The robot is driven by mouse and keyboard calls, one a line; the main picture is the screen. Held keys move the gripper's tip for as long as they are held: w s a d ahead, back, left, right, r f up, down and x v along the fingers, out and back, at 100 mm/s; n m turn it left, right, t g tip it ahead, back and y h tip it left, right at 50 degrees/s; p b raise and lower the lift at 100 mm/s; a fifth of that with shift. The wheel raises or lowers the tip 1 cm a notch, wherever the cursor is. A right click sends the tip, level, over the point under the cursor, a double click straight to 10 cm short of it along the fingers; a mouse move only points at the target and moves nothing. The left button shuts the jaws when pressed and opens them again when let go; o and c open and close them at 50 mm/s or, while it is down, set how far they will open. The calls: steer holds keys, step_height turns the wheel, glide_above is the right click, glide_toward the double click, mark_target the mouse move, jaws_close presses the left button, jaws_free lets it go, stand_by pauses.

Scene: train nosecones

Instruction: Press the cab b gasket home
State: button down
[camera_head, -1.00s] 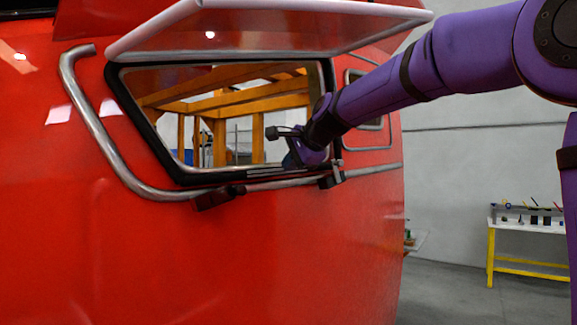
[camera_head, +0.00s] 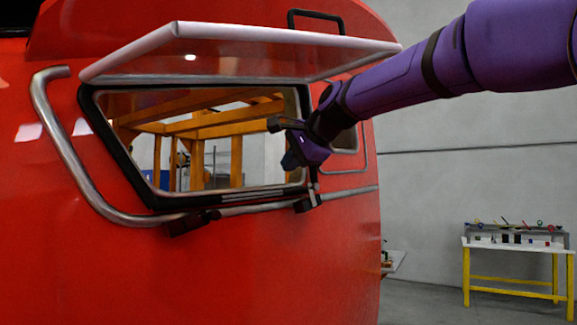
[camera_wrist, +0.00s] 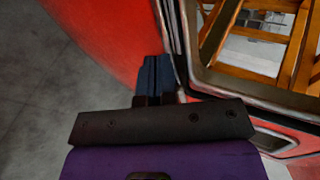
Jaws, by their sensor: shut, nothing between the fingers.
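The window opening in the red cab wall has a black gasket (camera_head: 105,140) around its edge, and the gasket also shows in the wrist view (camera_wrist: 215,82). It runs down the left side and along the bottom; part of the right side is hidden by my arm. I cannot tell how fully it is seated. My gripper (camera_head: 291,160) is at the window's lower right, close to the frame's right edge. In the wrist view its blue fingers (camera_wrist: 155,72) are shut and empty, just left of the frame. I cannot tell whether they touch it.
A white-edged hatch panel (camera_head: 240,55) sticks out above the window. A bent metal handrail (camera_head: 75,155) runs left of and below it, with black clamps (camera_head: 188,223). A yellow-legged bench (camera_head: 512,245) stands far right.

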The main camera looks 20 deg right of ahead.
steer(key=s+d+f+n+g+h, duration=0.2)
steer(key=s+f+n, duration=0.5)
steer(key=s+f, duration=0.6)
steer(key=s+d+f+n+g+h, duration=0.1)
steer(key=s+f+n, duration=0.5)
steer(key=s+f, duration=0.7)
steer(key=s+d+g, duration=0.1)
steer(key=s+g, duration=0.1)
steer(key=s, duration=0.3)
steer(key=shift+f+n+h, duration=0.35)
steer(key=shift+n+h, duration=0.05)
